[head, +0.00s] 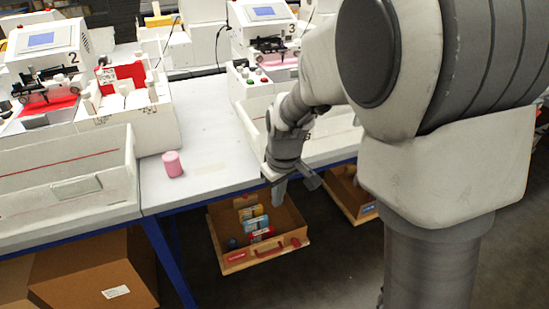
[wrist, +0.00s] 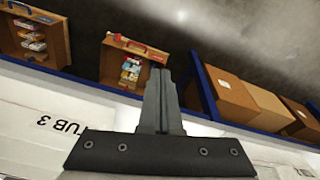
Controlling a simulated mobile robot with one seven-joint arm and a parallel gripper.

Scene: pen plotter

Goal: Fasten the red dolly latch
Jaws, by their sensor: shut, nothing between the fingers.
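The dolly with red fittings (head: 222,236) is an open wooden box on the floor under the table edge in the head view. Its front has a red handle or bar (head: 270,250), a red patch (head: 237,257) at left and a small red piece (head: 295,242) at right. I cannot tell which is the latch, nor its position. My gripper (head: 280,193) hangs above the box, apart from it, and looks shut and empty. In the wrist view its fingers (wrist: 161,78) are together. The same dolly (wrist: 114,66) lies beyond them, partly hidden.
A second wooden dolly (head: 340,188) stands to the right; in the wrist view it has a blue handle (wrist: 20,8). Cardboard boxes (head: 95,275) stand at lower left. The blue table frame (head: 170,262) edges the space. A pink cylinder (head: 173,164) stands on the table.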

